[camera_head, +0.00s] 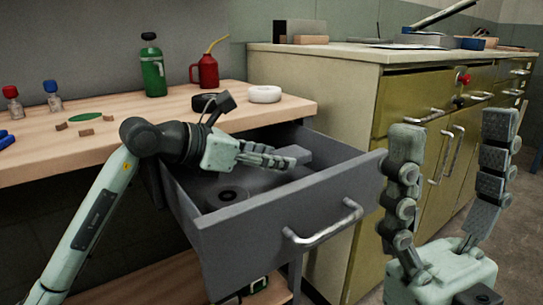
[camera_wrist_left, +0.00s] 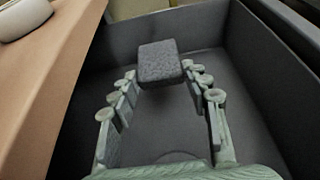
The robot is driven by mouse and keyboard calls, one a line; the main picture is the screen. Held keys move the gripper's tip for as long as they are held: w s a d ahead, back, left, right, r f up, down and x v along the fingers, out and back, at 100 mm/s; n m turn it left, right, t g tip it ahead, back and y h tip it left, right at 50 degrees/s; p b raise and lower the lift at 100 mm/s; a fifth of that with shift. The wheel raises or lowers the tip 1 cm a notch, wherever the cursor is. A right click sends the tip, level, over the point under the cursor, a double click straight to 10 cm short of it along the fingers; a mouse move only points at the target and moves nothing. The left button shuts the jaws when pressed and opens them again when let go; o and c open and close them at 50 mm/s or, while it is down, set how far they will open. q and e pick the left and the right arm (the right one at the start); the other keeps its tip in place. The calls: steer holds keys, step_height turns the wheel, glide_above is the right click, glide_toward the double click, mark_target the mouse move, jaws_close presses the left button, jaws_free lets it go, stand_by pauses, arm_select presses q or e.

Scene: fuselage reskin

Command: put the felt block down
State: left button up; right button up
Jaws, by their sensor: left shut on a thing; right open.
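The felt block (camera_wrist_left: 160,63) is a dark grey, rough-surfaced block, held between the fingertips of my left gripper (camera_wrist_left: 160,78). In the head view the left gripper (camera_head: 287,160) reaches into the open grey drawer (camera_head: 290,215), and the grey block (camera_head: 297,153) shows at its fingertips. In the left wrist view the drawer's floor and walls (camera_wrist_left: 285,85) lie around and beneath the block. I cannot tell how far the block is above the drawer floor. My right gripper (camera_head: 455,150) is open and empty, fingers up, in front of the green cabinet.
A dark disc (camera_head: 228,195) lies in the drawer. The wooden bench (camera_head: 150,120) holds a green bottle (camera_head: 153,70), a red oil can (camera_head: 205,70), a white tape roll (camera_head: 264,94) and small bottles. The green cabinet (camera_head: 405,100) stands right of the drawer.

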arm_select(q)
steer(key=shift+f, duration=0.35)
steer(key=o, duration=0.9)
steer(key=shift+o, duration=0.2)
steer(key=shift+r, duration=0.2)
steer(key=shift+r+p, duration=0.3)
steer(key=shift+r, duration=0.1)
steer(key=p+v, duration=0.1)
steer(key=v, duration=1.1)
